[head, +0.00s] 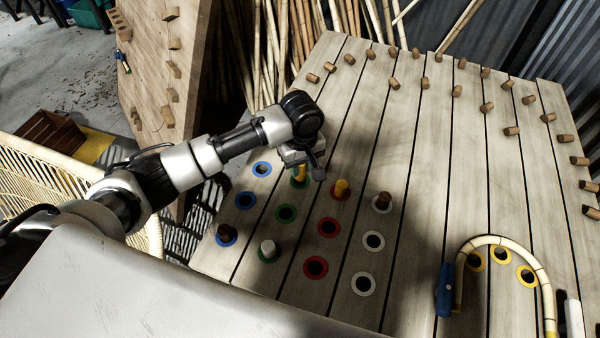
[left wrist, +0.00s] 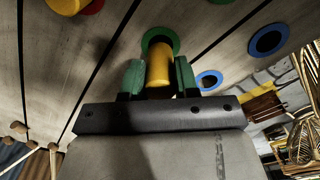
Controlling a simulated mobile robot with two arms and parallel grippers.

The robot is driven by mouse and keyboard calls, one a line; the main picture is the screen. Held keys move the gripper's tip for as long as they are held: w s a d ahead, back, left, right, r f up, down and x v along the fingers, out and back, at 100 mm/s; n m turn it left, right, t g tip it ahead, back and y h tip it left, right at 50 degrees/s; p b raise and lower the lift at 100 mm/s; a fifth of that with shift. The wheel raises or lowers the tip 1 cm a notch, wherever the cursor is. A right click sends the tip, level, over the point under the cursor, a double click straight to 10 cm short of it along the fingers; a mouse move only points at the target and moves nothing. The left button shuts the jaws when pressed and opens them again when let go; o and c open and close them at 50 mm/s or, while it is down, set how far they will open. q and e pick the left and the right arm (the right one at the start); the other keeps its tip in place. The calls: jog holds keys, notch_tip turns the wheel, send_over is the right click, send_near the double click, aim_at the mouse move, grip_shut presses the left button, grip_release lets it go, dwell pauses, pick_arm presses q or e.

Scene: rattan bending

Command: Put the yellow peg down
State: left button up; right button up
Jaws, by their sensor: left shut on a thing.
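A yellow peg (head: 300,173) is between the fingers of my left gripper (head: 303,168), at the far end of the green-ringed column. In the left wrist view the left gripper's green fingers (left wrist: 158,78) are shut on the yellow peg (left wrist: 158,64). The peg's far end overlaps the green-ringed hole (left wrist: 160,40); I cannot tell whether it is inside or just above it. A second yellow peg (head: 341,188) stands in a red-ringed hole; it also shows in the left wrist view (left wrist: 66,4). My right gripper is not in view.
The slatted board (head: 420,150) has blue, green, red and white-ringed holes. Wooden pegs line the far and right edges. A bent cane (head: 543,275) lies over yellow-ringed holes at right.

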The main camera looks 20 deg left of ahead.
aim_at(300, 175)
pick_arm(q)
notch_tip(300, 175, down, 4)
jog(key=shift+a+f, duration=0.1)
dwell(0.4)
jog(key=o, duration=0.9)
jog(key=shift+f, duration=0.1)
notch_tip(300, 175, up, 12)
jog(key=shift+r, duration=0.15)
